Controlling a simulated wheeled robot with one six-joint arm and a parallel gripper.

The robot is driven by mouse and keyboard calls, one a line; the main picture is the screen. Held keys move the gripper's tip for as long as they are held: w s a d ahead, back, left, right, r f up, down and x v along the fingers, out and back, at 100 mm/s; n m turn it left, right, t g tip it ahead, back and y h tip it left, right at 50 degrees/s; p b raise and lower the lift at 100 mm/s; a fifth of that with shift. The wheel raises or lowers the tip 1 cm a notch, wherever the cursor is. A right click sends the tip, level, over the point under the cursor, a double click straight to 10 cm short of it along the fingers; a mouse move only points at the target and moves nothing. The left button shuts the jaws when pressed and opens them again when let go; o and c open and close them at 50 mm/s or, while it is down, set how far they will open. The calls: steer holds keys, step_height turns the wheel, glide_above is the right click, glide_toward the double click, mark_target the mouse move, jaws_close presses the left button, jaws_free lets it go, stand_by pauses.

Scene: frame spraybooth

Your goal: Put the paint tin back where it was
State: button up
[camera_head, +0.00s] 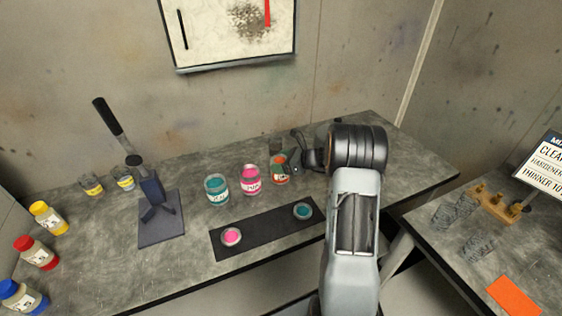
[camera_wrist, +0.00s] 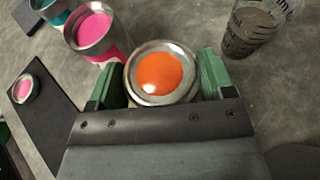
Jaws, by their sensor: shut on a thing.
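An open tin of orange paint (camera_wrist: 160,72) sits between the green-padded jaws of my gripper (camera_wrist: 158,88), which is shut on it. In the head view the orange tin (camera_head: 280,174) is partly hidden by my gripper (camera_head: 290,166); it is at the right end of a row of tins. I cannot tell whether its base touches the bench. An open pink tin (camera_head: 251,180) stands just left of it, and a teal tin (camera_head: 217,189) stands farther left. The pink tin also shows in the wrist view (camera_wrist: 92,32).
A black mat (camera_head: 265,231) with a pink lid (camera_head: 231,237) and a teal lid (camera_head: 302,211) lies in front. A clear cup (camera_wrist: 248,32) stands right of the gripper. A lever press (camera_head: 152,190) and bottles (camera_head: 48,217) stand left. Some bench right of the mat is hidden by my arm.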

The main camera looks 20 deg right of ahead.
steer(key=o, duration=1.1)
steer(key=shift+f, duration=0.1)
steer(key=shift+o, duration=0.2)
